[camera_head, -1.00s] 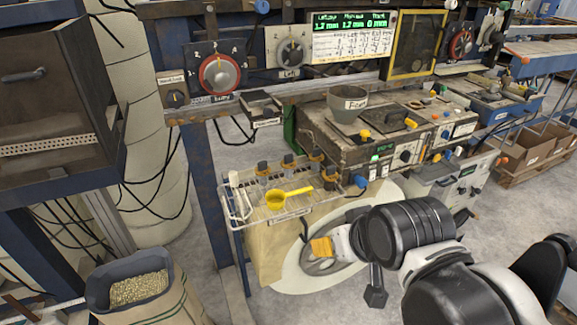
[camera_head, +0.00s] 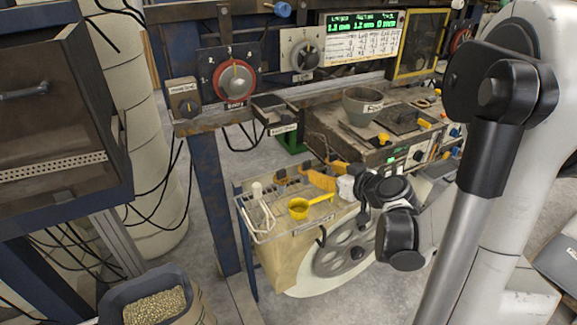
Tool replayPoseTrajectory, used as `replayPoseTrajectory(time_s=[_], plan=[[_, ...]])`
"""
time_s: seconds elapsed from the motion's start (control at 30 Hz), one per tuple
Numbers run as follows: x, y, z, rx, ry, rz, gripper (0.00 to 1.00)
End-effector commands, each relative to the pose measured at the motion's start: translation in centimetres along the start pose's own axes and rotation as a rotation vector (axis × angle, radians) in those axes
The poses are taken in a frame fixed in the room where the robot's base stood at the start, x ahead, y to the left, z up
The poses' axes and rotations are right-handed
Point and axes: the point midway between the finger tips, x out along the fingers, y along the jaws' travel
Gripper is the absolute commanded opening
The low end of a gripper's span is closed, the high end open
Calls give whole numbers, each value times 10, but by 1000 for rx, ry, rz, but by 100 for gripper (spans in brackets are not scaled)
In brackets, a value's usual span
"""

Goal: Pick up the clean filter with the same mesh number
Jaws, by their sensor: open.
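My gripper (camera_head: 320,180), with orange fingers, is open over the back right of the rack, close to these pieces. It hides part of them; contact cannot be told.
A yellow scoop (camera_head: 299,208) and a white looped tool (camera_head: 258,210) are on the rack. A grey cup (camera_head: 361,105) stands on the machine behind. A round spoked plate (camera_head: 347,250) is below the rack.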

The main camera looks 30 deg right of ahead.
Motion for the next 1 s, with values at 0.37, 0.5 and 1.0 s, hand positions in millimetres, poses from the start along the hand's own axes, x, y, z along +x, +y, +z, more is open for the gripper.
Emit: replayPoseTrajectory(time_s=[0.37,0.5,1.0], plan=[[52,-2,0,-1,-1,-3,52],[68,-2,0,-1,-2,-4,52],[100,-2,-4,0,-2,-2,32]])
